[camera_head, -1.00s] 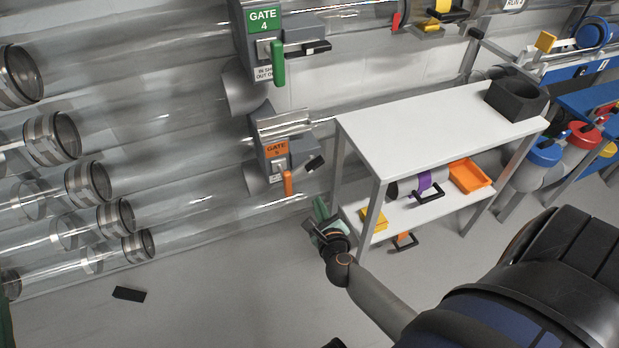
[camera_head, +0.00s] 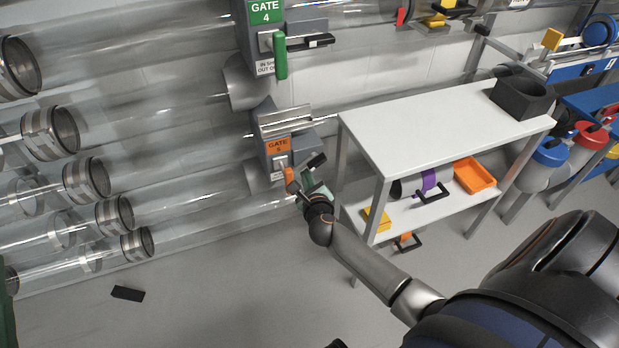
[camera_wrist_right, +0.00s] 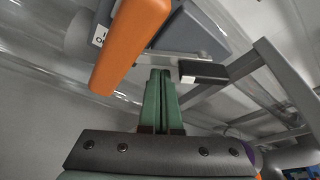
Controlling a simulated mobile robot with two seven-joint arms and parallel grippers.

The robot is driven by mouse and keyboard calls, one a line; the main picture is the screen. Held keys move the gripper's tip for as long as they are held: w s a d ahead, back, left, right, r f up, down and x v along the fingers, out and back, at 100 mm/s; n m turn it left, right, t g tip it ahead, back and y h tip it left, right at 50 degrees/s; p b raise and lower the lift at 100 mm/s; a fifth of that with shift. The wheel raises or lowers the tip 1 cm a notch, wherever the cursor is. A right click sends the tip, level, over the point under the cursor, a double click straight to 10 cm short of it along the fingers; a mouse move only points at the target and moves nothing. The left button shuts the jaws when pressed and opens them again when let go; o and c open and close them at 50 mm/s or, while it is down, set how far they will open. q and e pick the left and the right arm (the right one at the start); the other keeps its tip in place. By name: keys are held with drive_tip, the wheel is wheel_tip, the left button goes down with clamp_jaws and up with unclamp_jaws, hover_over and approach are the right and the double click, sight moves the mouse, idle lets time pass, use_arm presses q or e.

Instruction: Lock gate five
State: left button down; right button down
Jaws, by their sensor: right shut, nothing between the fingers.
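Gate 5 (camera_head: 277,147) is a grey housing with an orange label, low on the clear tubes. Its orange handle (camera_head: 290,180) hangs down at the front; it also looms large at upper left in the right wrist view (camera_wrist_right: 130,45). A bar with a black end (camera_head: 317,160) sticks out to the right of the gate; the black end also shows in the right wrist view (camera_wrist_right: 203,72). My right gripper (camera_head: 304,183) is just right of the orange handle. Its green fingers (camera_wrist_right: 161,85) are together and empty, below the bar. My left gripper is not in view.
Gate 4 (camera_head: 265,40) with a green handle is above. A black block (camera_head: 128,293) lies on the floor.

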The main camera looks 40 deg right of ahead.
idle(0.3)
use_arm(q)
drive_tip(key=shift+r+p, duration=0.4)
drive_tip(key=shift+p, duration=0.15)
use_arm(e)
drive_tip(key=shift+a+r, duration=0.1)
